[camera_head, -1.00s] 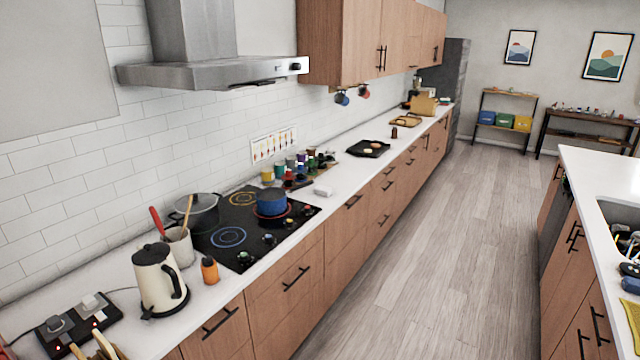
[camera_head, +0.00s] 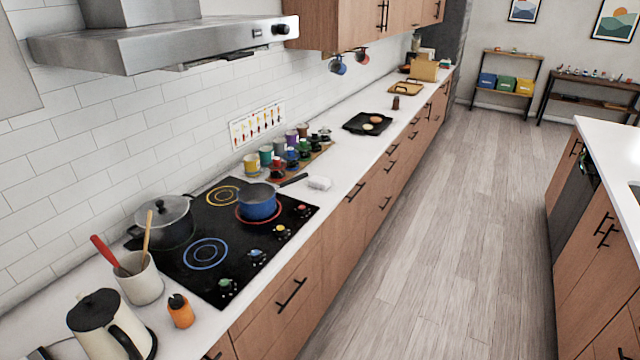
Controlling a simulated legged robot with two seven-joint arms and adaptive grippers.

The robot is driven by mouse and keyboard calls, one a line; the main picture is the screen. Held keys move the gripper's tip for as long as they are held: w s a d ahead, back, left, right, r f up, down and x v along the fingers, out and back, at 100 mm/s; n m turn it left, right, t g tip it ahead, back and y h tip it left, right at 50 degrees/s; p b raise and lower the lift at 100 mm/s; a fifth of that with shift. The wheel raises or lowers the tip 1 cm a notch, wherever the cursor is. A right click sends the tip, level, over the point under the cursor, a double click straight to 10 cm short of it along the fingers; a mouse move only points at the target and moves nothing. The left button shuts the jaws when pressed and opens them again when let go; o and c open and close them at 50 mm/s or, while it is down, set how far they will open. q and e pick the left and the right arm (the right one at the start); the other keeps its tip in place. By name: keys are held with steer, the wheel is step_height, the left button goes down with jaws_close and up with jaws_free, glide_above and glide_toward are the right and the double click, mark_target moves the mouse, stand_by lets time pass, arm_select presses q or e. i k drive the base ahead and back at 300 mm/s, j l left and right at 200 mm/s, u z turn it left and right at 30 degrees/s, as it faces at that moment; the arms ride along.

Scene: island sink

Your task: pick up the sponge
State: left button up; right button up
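I cannot make out a sponge for certain. The inside of the sink is out of view. Neither of my grippers is in view.
The left counter holds a kettle (camera_head: 108,325), an orange bottle (camera_head: 180,311), a utensil crock (camera_head: 140,278), a stove (camera_head: 215,285) with a grey pot (camera_head: 165,225) and blue pan (camera_head: 258,202), and a black tray (camera_head: 368,123). The floor (camera_head: 440,240) between counter and island is clear.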

mark_target(317, 182)
steer(key=u, duration=3.8)
steer(key=z, duration=3.8)
steer(key=i+u, duration=0.1)
steer(key=u, duration=0.85)
steer(key=i+l+u, duration=0.2)
steer(key=l+u, duration=0.2)
steer(key=l, duration=0.25)
steer(key=i+l+u, duration=0.15)
steer(key=l+u, duration=0.25)
steer(key=l, duration=0.25)
steer(key=l+u, duration=0.4)
steer(key=l, duration=0.3)
